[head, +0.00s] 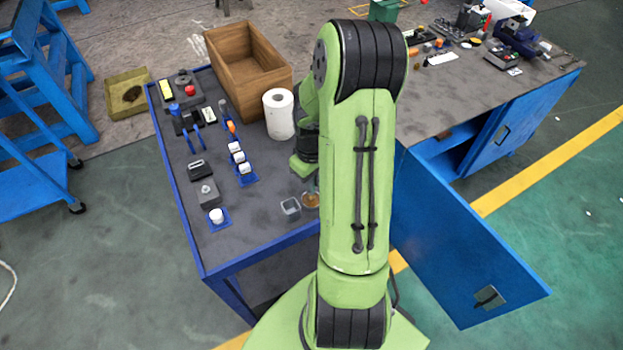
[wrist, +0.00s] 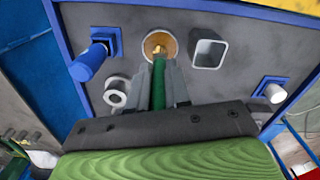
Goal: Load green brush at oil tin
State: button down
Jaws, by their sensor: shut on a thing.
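The green brush (wrist: 158,82) is held upright between the two fingers of my gripper (wrist: 159,92) in the wrist view. Its lower end, with pale yellowish bristles, is at the mouth of the round oil tin (wrist: 157,34), which has an amber inside. How deep the bristles reach is unclear. In the head view the oil tin (head: 311,201) stands near the right edge of the dark bench top, beside my arm. My arm hides most of the gripper and brush there.
A square grey container (wrist: 209,48) stands close beside the tin, also in the head view (head: 290,208). A paper roll (head: 279,114) and wooden box (head: 246,70) stand farther back. White-topped pieces on blue bases (head: 241,162) line the bench. A blue cabinet door (head: 460,240) hangs open at right.

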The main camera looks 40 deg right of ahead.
jog(key=shift+f+b, duration=0.4)
jog(key=shift+f, duration=0.2)
dwell(1.1)
notch_tip(320, 180, up, 7)
jog(key=p, duration=0.5)
jog(key=shift+r+p, duration=0.15)
jog(key=shift+p, duration=0.25)
dwell(0.3)
